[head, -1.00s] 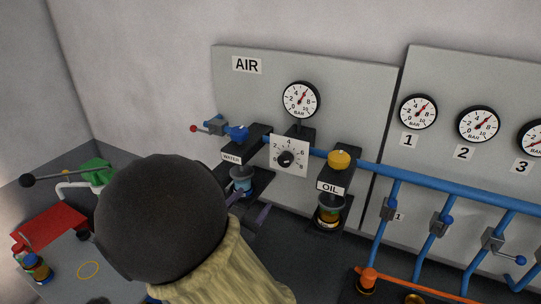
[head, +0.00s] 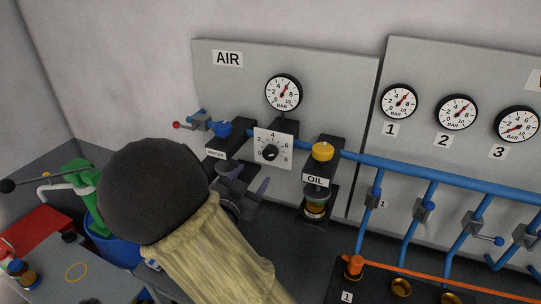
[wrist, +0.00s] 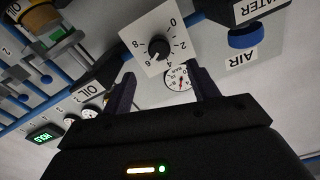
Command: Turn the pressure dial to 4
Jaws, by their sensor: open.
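The pressure dial is a black round knob (head: 270,153) on a white square plate marked 0 to 8, on the AIR panel below the AIR gauge (head: 283,92). Its pointer is too small to read surely. My gripper (head: 248,181) is open and empty, with dark purple fingers just below and left of the dial plate. In the wrist view, the plate and knob (wrist: 158,47) appear upside down, beyond and between the fingertips of my gripper (wrist: 163,78). The fingers do not visibly touch the knob. The AIR gauge (wrist: 178,78) also shows between the fingers.
The WATER unit (head: 231,140) stands just left of the dial and the OIL unit (head: 320,165) just right. A blue pipe (head: 420,173) runs right with several valves. A blue bin (head: 110,245) with green cloth stands at left.

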